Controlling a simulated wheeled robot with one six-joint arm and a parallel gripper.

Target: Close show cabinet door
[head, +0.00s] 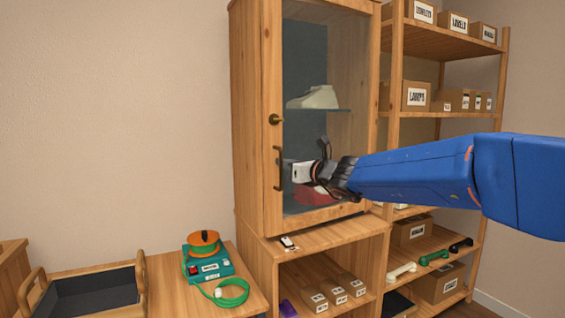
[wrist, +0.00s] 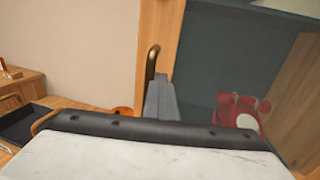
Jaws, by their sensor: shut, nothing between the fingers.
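The show cabinet (head: 247,120) is a tall wooden case. Its door (head: 271,75) has a wooden frame around a glass pane, with a round brass knob or lock (head: 275,119) above a dark bar handle (head: 278,168) on its left stile. The door looks flush or nearly so; I cannot tell if a small gap remains. In the wrist view, the handle (wrist: 152,62) rises behind my shut, empty gripper (wrist: 160,97), whose fingers hide its lower part. In the head view, my gripper (head: 289,172) is just right of the handle, in front of the glass; contact is unclear.
Behind the glass are a pale phone (head: 314,97) and a red phone (wrist: 240,112). A shelf rack (head: 440,40) with boxes stands at right. At lower left, a table bears a tray (head: 140,283) and a teal device (head: 208,265). The wall at left is bare.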

